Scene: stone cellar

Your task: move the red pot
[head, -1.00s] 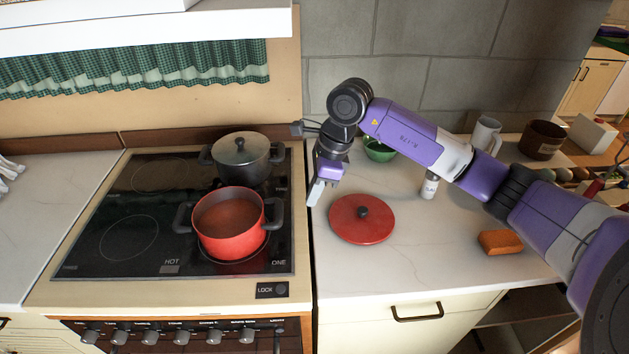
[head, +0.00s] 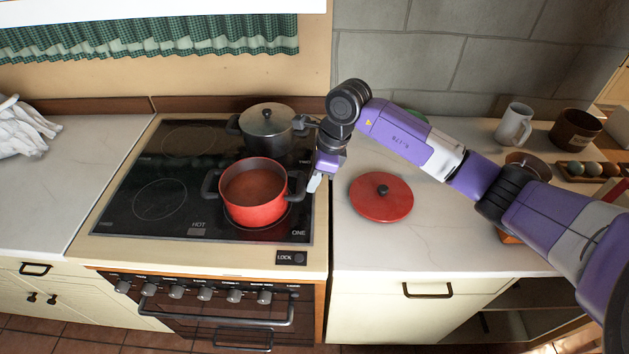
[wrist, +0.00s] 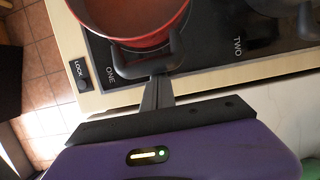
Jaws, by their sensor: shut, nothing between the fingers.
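The red pot (head: 252,203) stands on the front right burner of the black stove top, full of a reddish-brown content and without a lid. It has two dark side handles. My gripper (head: 314,184) is shut and empty, pointing down just right of the pot's right handle in the head view. In the wrist view, the fingers of my gripper (wrist: 157,92) reach toward the pot's dark handle (wrist: 148,60); whether they touch it I cannot tell. The red pot (wrist: 130,18) is cut off at the top of that view.
A grey lidded pot (head: 267,127) stands on the burner behind. A red lid (head: 381,197) lies on the right counter. A white mug (head: 514,124) and brown pot (head: 575,130) stand farther right. The left burners (head: 160,199) are clear.

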